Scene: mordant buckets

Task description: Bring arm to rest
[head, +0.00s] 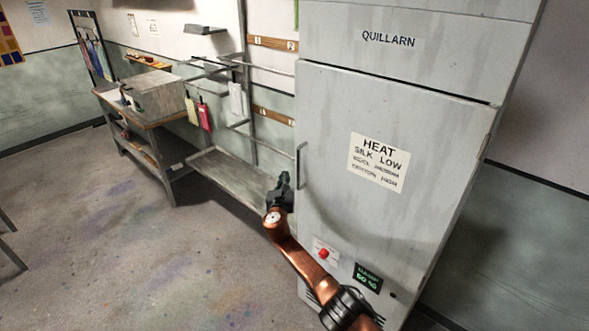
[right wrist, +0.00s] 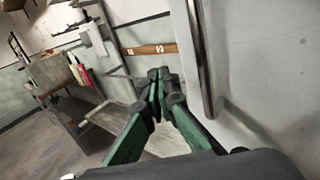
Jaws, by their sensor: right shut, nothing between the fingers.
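My right arm (head: 300,260) is copper coloured and reaches up from the bottom right in the head view. Its right gripper (head: 284,180) is dark, shut and empty, just left of the cabinet's door handle (head: 301,165). In the right wrist view the green fingers of the gripper (right wrist: 158,74) meet at their tips with nothing between them, and the handle (right wrist: 203,60) stands to their right. My left gripper is not in view.
A metal rack (head: 235,170) with a low shelf stands left of the cabinet, with tags hanging from it. A workbench (head: 150,122) holding a grey box (head: 158,95) is further left. The stained floor (head: 150,255) in front is clear.

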